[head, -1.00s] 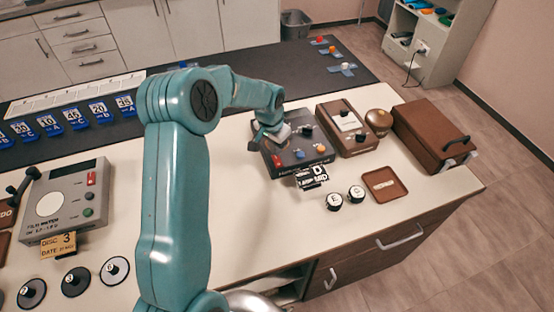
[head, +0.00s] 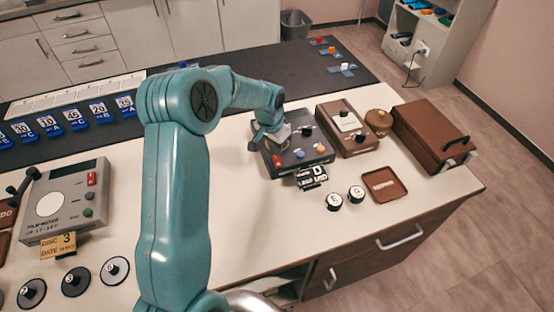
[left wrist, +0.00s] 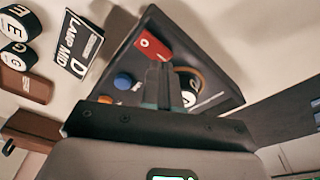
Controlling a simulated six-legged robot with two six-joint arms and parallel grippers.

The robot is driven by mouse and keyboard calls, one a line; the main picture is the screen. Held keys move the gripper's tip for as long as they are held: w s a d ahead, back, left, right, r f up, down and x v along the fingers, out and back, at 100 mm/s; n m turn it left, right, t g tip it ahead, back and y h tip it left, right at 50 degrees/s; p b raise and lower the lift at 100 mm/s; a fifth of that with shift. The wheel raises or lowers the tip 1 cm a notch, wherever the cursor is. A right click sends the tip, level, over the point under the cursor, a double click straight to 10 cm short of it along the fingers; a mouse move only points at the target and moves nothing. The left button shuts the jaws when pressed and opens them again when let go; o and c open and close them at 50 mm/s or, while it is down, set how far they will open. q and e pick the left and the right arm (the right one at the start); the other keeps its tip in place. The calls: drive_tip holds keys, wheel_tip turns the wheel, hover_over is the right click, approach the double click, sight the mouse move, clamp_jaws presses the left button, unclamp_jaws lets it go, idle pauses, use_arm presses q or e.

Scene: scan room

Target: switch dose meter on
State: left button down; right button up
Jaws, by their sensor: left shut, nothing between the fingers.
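A dark box (head: 312,158) with a red switch (head: 276,161), a blue knob and an orange knob stands on the white counter; I cannot read a name that marks it as the dose meter. In the left wrist view the red switch (left wrist: 152,44), blue knob (left wrist: 123,81) and an orange-ringed dial (left wrist: 190,84) show on its top. My left gripper (head: 262,143) is shut and empty over the box's left part. Its fingers (left wrist: 163,85) point between the dial and blue knob, partly hiding the top; contact cannot be told. My right gripper is not in view.
A lamp card (head: 312,178) stands before the box. A brown device (head: 357,143), a round brown pot (head: 378,120) and a brown case (head: 425,130) stand to its right. Two black discs and a brown tray (head: 384,184) lie in front. A grey meter (head: 70,200) stands far left.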

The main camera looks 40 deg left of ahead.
use_arm(q)
drive_tip(key=shift+s+a, duration=0.1)
drive_tip(key=shift+s, duration=0.05)
drive_tip(key=shift+f, duration=0.2)
idle(0.3)
drive_tip(key=shift+f+b, duration=0.2)
drive_tip(key=shift+b, duration=0.15)
